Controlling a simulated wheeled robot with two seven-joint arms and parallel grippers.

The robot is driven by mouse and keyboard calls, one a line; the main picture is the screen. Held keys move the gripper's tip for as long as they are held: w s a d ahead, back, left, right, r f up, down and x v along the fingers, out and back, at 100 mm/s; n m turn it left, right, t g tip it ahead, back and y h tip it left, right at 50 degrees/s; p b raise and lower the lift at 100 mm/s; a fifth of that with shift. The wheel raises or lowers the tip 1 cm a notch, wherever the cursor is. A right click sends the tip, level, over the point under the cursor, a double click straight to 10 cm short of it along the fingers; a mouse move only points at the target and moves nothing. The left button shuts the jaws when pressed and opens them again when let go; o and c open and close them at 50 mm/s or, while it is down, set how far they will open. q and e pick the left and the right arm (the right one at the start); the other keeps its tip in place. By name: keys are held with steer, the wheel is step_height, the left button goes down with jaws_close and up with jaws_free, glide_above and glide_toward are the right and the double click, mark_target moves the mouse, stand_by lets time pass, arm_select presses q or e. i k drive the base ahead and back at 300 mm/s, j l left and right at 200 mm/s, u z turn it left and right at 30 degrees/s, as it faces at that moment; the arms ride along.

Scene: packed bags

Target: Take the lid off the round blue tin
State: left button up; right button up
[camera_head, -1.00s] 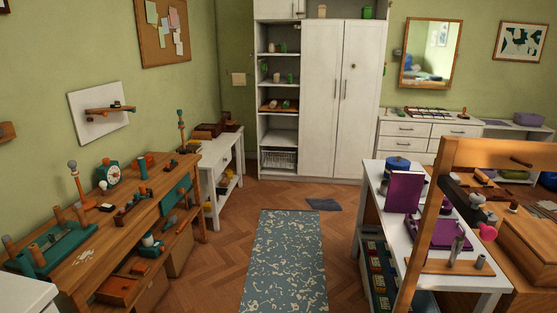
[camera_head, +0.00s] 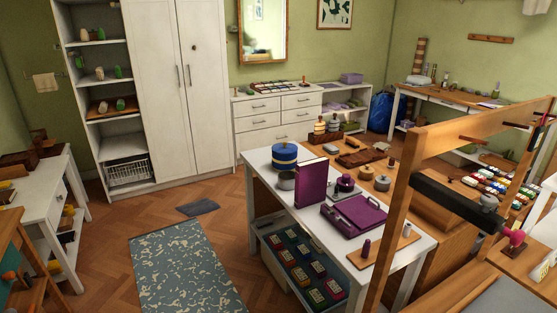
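The round blue tin (camera_head: 285,158) stands upright at the far left corner of a white table. It is blue with a pale yellowish band around its side, and its top is blue. From here I cannot make out the seam of its lid. A small grey round pot (camera_head: 286,180) stands just in front of it, and an upright purple box (camera_head: 311,183) stands to its right and nearer to me. Neither of my grippers is in view.
The white table (camera_head: 408,246) also holds a purple folder (camera_head: 354,215) and small pots. A wooden frame (camera_head: 393,220) rises in the right foreground. Open parquet floor and a blue patterned rug (camera_head: 185,270) lie left of the table. A small dark mat (camera_head: 198,208) lies beyond.

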mark_target(283, 148)
steer(key=i+j+z, duration=0.15)
steer(key=z, duration=0.2)
steer(key=i+j+z, duration=0.3)
steer(key=j+z, duration=0.1)
steer(key=z, duration=0.25)
steer(key=i+j+z, duration=0.1)
steer(key=j, duration=0.25)
steer(key=i+j+z, duration=0.1)
steer(key=i+j, duration=0.3)
steer(key=j, duration=0.3)
steer(key=i+j+z, duration=0.15)
steer(key=j, duration=0.2)
steer(key=i+j+z, duration=0.1)
steer(key=j, duration=0.25)
steer(key=i+j+z, duration=0.1)
steer(key=j, duration=0.3)
steer(key=i+j, duration=0.15)
steer(key=j, duration=0.2)
steer(key=i+j, duration=0.1)
steer(key=j, duration=0.25)
steer(key=i+j, duration=0.15)
steer(key=j, duration=0.2)
steer(key=i+j, duration=0.1)
steer(key=j, duration=0.3)
steer(key=i+j, duration=0.15)
steer(key=j, duration=0.2)
steer(key=i+j, duration=0.1)
steer(key=j, duration=0.25)
